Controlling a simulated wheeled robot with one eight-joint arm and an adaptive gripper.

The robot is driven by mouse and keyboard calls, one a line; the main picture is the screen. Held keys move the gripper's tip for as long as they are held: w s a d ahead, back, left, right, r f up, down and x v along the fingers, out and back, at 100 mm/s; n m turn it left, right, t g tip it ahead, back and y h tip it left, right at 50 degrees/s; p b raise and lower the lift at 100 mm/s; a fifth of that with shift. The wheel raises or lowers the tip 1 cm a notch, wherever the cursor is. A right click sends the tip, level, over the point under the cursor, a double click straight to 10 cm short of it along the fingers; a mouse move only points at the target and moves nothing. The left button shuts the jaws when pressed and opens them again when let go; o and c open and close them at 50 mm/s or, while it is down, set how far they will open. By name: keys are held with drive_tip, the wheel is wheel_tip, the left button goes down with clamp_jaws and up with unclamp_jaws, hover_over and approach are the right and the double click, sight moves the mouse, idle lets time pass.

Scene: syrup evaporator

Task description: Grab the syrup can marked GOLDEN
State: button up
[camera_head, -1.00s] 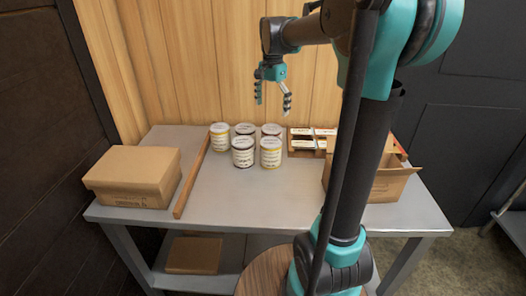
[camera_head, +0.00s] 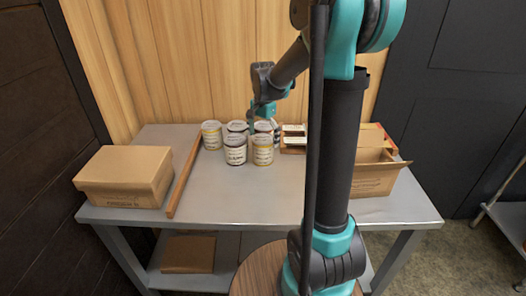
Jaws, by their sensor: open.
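Several syrup cans stand upright in a cluster at the back of the metal table. Two have yellowish bands: a rear left can (camera_head: 212,136) and a front right can (camera_head: 263,151). A front left can (camera_head: 235,151), a rear middle can (camera_head: 237,127) and a rear right can (camera_head: 264,127) look darker. The lettering is too small to read, so I cannot tell which is marked GOLDEN. My gripper (camera_head: 263,122) is open, pointing down, with its fingers at the rear right can, one to each side. Whether they touch it is unclear.
A wooden strip (camera_head: 184,178) lies left of the cans, beside a closed cardboard box (camera_head: 125,177). A wooden tray (camera_head: 293,150) with cards and an open cardboard box (camera_head: 376,178) stand to the right. The table front (camera_head: 240,203) is clear. A wooden wall (camera_head: 190,60) rises behind.

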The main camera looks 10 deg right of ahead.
drive_tip(key=shift+f, duration=1.6)
drive_tip(key=c, duration=1.9)
drive_tip(key=shift+c, duration=0.3)
drive_tip(key=shift+r, duration=0.2)
